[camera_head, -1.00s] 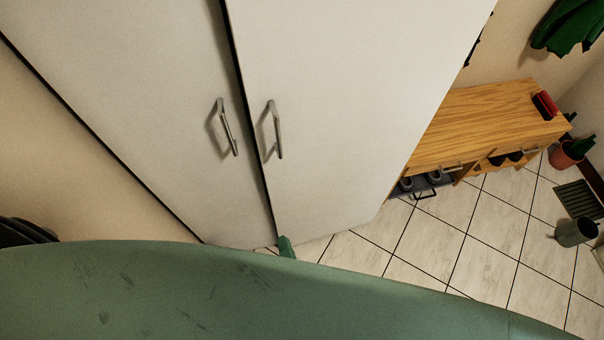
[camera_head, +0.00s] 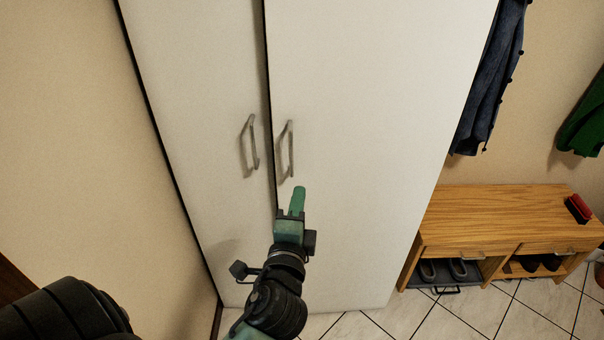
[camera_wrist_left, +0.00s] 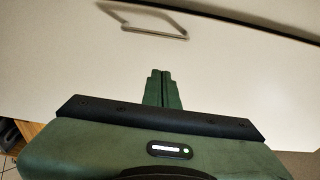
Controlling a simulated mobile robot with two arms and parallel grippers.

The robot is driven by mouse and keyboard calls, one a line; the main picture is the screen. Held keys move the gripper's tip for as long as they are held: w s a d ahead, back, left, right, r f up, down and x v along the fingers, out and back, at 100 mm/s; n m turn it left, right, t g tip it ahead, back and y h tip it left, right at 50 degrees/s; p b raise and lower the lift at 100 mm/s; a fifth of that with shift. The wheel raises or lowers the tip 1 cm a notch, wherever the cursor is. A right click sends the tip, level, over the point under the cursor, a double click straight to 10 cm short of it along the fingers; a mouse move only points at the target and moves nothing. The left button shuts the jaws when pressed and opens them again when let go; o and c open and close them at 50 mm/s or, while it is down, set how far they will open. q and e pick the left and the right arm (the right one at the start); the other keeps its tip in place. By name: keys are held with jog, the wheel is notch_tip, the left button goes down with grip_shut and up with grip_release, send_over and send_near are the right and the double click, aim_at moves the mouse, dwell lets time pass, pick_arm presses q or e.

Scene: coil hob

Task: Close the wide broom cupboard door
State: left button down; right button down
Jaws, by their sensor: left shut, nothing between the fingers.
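The tall white cupboard has two doors in the head view, a narrower left door (camera_head: 205,90) and a wide right door (camera_head: 350,120). Each has a metal bar handle, the left one (camera_head: 249,145) and the wide door's (camera_head: 286,150). A thin dark seam runs between the doors; the wide door looks closed or nearly closed, and I cannot tell if it is flush. My left gripper (camera_head: 299,192) is shut and empty, in front of the wide door just below its handle. In the left wrist view its fingers (camera_wrist_left: 163,80) point at the white door below a handle (camera_wrist_left: 150,24); contact is unclear.
A wooden shoe bench (camera_head: 500,215) with shoes underneath stands right of the cupboard. A dark blue garment (camera_head: 490,80) and a green one (camera_head: 585,125) hang on the wall. The tiled floor (camera_head: 470,318) shows at lower right. A beige wall borders the cupboard's left side.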

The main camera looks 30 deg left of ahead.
pick_arm(q)
jog(key=s+a+p+x, duration=0.1)
jog(key=a+p+x, duration=0.1)
jog(key=x, duration=1.1)
jog(key=shift+s+a+p, duration=0.15)
jog(key=shift+a+p, duration=0.2)
jog(key=shift+p, duration=0.5)
jog(key=shift+f, duration=0.15)
